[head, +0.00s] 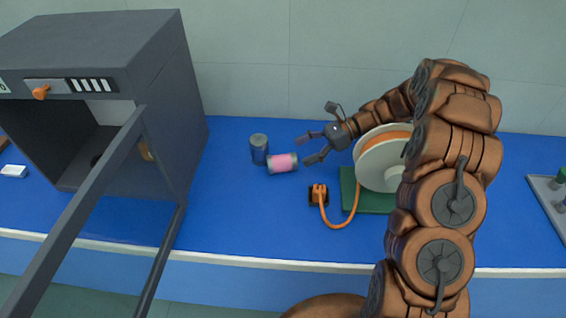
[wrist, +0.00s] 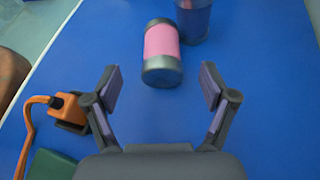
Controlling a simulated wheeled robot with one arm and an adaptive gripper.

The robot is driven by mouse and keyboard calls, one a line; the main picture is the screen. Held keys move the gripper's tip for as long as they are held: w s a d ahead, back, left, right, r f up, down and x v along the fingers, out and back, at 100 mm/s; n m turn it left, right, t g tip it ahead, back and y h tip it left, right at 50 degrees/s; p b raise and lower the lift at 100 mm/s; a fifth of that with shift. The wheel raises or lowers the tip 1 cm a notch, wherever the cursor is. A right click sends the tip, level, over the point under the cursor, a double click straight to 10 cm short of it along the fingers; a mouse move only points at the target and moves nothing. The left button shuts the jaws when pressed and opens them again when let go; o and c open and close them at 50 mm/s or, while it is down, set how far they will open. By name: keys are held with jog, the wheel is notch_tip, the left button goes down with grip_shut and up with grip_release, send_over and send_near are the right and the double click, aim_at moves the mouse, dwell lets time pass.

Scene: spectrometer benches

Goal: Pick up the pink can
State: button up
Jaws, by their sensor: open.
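The pink can (head: 283,163) lies on its side on the blue bench, a pink band between grey ends. In the wrist view the pink can (wrist: 161,52) is ahead of my gripper, roughly midway between the finger lines and beyond the fingertips. My gripper (head: 312,147) is open and empty, to the right of the can in the head view. Its two fingers are spread apart in the wrist view (wrist: 159,88). The can is apart from both fingers.
A dark blue can (head: 259,149) stands upright just left of the pink can. An orange cable plug (head: 318,194), a cable reel (head: 383,160) on a green base (head: 365,203) and a dark open-doored cabinet (head: 165,100) stand nearby. Bare blue bench lies in front of the cans.

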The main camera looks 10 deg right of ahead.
aim_at(281, 162)
jog(key=shift+w+a+f, duration=0.1)
jog(key=shift+a+f, duration=0.15)
jog(key=shift+a, duration=0.05)
jog(key=shift+p+x, duration=1.4)
jog(key=shift+x, duration=2.1)
jog(key=c, duration=1.5)
